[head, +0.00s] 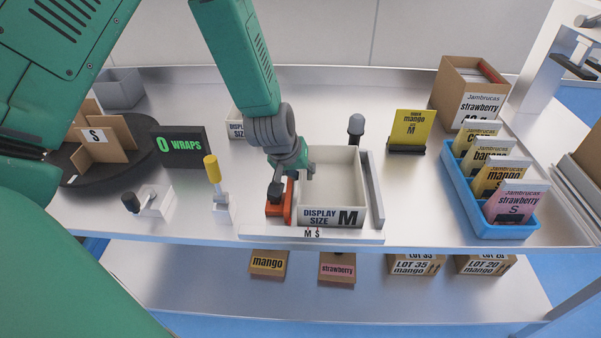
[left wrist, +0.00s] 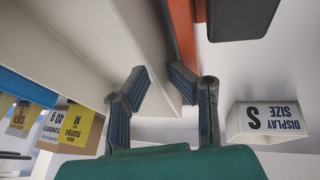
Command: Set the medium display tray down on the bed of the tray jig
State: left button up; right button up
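The medium display tray (head: 332,216), a white open box labelled "DISPLAY SIZE M", stands level within the tray jig (head: 374,188); I cannot tell whether its underside touches the bed. My left gripper (head: 303,175) is at the tray's left wall, pointing down. In the left wrist view its fingers (left wrist: 160,82) are close together on either side of the wall (left wrist: 95,45) and appear shut on it. An orange block (head: 278,205) of the jig is just left of the tray. My right gripper is not in view.
A small display tray (head: 236,130) stands behind the left arm. A yellow-handled lever (head: 214,175) and a black "0 WRAPS" sign (head: 181,145) are left of the jig. A blue bin (head: 481,225) of pouches is on the right.

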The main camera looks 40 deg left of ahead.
pick_arm(q)
jog(key=shift+s+a+f, duration=0.15)
jog(key=shift+a, duration=0.15)
jog(key=shift+r, duration=0.25)
jog(key=v, duration=1.1)
jog(key=shift+d+r, duration=0.2)
jog(key=shift+s, duration=0.1)
